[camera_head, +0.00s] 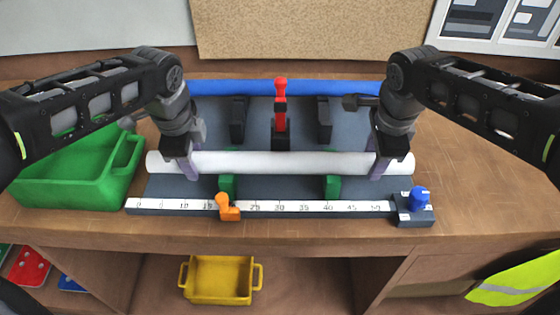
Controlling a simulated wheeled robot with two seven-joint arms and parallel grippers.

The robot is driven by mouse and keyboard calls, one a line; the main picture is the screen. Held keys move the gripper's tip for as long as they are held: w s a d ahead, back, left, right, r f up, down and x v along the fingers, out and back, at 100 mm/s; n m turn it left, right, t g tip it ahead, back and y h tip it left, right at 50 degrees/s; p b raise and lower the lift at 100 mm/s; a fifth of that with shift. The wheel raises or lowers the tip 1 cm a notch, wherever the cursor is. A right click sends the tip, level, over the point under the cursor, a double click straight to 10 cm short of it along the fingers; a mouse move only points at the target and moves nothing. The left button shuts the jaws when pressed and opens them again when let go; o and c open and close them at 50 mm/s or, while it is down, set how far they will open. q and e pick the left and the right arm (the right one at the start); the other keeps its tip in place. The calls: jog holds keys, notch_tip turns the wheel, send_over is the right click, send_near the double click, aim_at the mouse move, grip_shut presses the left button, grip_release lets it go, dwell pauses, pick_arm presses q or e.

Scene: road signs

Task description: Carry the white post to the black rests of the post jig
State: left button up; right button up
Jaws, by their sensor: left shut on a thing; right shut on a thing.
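The white post (280,162) lies level, left to right, across the front part of the grey post jig (262,185). My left gripper (190,168) is shut on the post near its left end. My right gripper (376,168) is shut on it near its right end. The post is above or just behind two green rests (228,186) (332,187); I cannot tell whether it touches them. The black rests, left (238,120) and right (324,119), stand farther back and are empty. A red clamp (280,110) stands between them.
A blue bar (290,87) runs along the jig's back. A ruler (290,207) with an orange slider (226,207) and a blue knob (419,198) lies along the front. A green bin (80,180) stands at left. A yellow bin (218,280) is below the tabletop.

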pick_arm(q)
grip_shut()
pick_arm(e)
grip_shut()
